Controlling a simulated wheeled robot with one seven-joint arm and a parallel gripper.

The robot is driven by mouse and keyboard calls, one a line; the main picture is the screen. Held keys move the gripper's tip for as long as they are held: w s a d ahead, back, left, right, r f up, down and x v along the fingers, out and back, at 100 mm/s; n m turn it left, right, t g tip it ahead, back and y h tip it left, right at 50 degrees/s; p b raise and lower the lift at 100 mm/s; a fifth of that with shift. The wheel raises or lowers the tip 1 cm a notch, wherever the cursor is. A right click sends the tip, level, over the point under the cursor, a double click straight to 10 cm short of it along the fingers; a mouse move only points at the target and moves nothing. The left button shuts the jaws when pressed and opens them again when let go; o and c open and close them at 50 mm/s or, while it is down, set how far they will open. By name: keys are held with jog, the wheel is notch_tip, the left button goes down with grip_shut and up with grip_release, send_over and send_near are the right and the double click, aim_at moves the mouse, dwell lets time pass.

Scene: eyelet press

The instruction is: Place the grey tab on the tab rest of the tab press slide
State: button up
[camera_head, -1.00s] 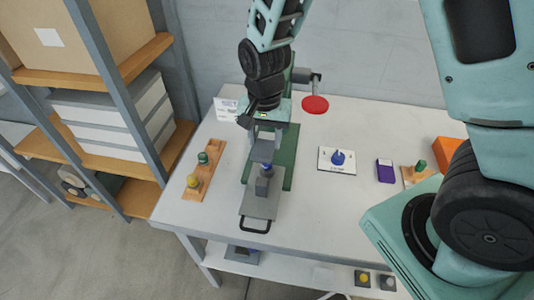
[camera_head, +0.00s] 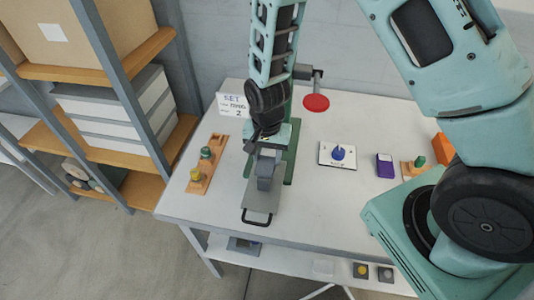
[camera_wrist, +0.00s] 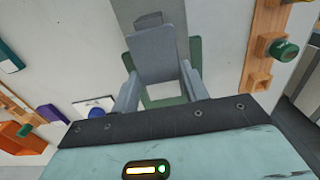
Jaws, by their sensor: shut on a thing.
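The grey tab (camera_wrist: 155,52) is held between the two fingers of my gripper (camera_wrist: 160,88) in the wrist view. In the head view my gripper (camera_head: 267,152) is over the tab press slide (camera_head: 260,202), a grey plate with a black handle at its front. The tab (camera_head: 266,168) is in line with a small dark grey block (camera_head: 264,184) on the slide, probably the tab rest. I cannot tell whether the tab touches it. The blue part by the block is now hidden. The green press base (camera_head: 291,160) is partly hidden by my arm.
A wooden strip with green and yellow knobs (camera_head: 207,165) lies left of the slide. To the right are a white plate with a blue knob (camera_head: 338,154), a purple box (camera_head: 384,166) and a red disc on a lever (camera_head: 316,102). A sign (camera_head: 234,107) stands behind.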

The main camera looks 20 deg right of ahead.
aim_at(267, 159)
jog(key=o, duration=1)
jog(key=shift+f, duration=0.1)
jog(key=shift+o, duration=0.2)
notch_tip(267, 159, up, 12)
jog(key=b, duration=0.3)
jog(key=s+a+r+n, duration=0.3)
jog(key=s+n, duration=0.4)
jog(key=s, duration=0.3)
jog(key=s+a+r+n, duration=0.3)
jog(key=s+r+n, duration=0.2)
jog(key=s+n, duration=0.3)
jog(key=shift+s+a+y, duration=0.15)
jog(key=shift+s+y, duration=0.15)
jog(key=shift+s, duration=0.75)
jog(key=shift+r, duration=0.1)
